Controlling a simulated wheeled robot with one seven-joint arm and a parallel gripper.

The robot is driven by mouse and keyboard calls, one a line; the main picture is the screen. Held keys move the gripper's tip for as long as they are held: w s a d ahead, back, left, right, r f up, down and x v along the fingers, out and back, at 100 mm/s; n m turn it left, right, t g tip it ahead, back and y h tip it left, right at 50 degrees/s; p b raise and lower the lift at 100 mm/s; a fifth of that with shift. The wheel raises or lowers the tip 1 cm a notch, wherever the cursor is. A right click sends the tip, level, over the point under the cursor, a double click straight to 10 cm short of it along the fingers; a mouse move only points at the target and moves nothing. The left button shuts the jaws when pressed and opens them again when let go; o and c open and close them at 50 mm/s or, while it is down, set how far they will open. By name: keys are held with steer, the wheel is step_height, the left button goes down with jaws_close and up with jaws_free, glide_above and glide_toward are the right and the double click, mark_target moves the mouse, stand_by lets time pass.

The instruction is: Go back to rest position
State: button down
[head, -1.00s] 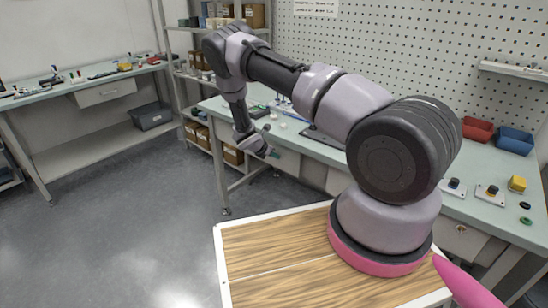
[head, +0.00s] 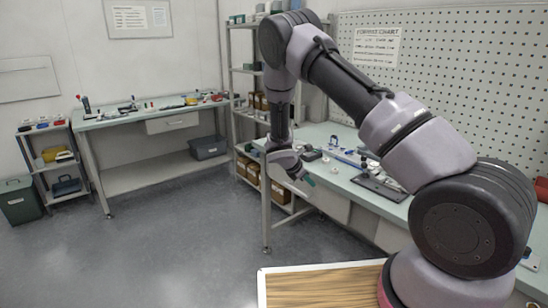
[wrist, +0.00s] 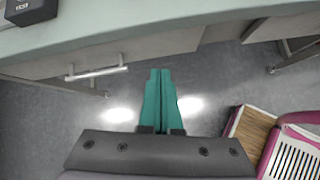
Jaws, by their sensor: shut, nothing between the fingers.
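My gripper (head: 308,181) hangs below my raised arm, in front of the left end of the right-hand workbench (head: 345,190) in the head view. In the wrist view, my gripper (wrist: 160,72) shows its two green fingers side by side and closed, with nothing between them. The fingers point toward the bench drawer front and are over the grey floor. They look apart from the bench.
A second bench (head: 130,120) stands along the back wall at left. A shelf rack (head: 240,90) with boxes stands between the benches. A dark green bin (head: 20,203) is at far left. The grey floor (head: 160,240) is open.

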steer(key=s+d+r+m+y, duration=0.15)
steer(key=s+r+m, duration=0.3)
steer(key=r, duration=0.55)
steer(key=s+d+r+m+g+y, duration=0.1)
steer(key=s+d+r+m, duration=0.3)
steer(key=r, duration=0.6)
steer(key=s+d+r+m+y, duration=0.15)
steer(key=s+r+m, duration=0.35)
steer(key=r, duration=0.5)
steer(key=s+a+r+m+t+y, duration=0.1)
steer(key=s+r+m+t+y, duration=0.1)
steer(key=s+r+m, duration=0.4)
steer(key=s+a+r+m+t+y, duration=0.1)
steer(key=s+r+m, duration=0.5)
steer(key=s, duration=0.9)
steer(key=shift+s+a+r+t+y, duration=0.4)
steer(key=shift+a+r+y, duration=0.3)
steer(key=shift+y, duration=0.4)
steer(key=shift+d, duration=0.1)
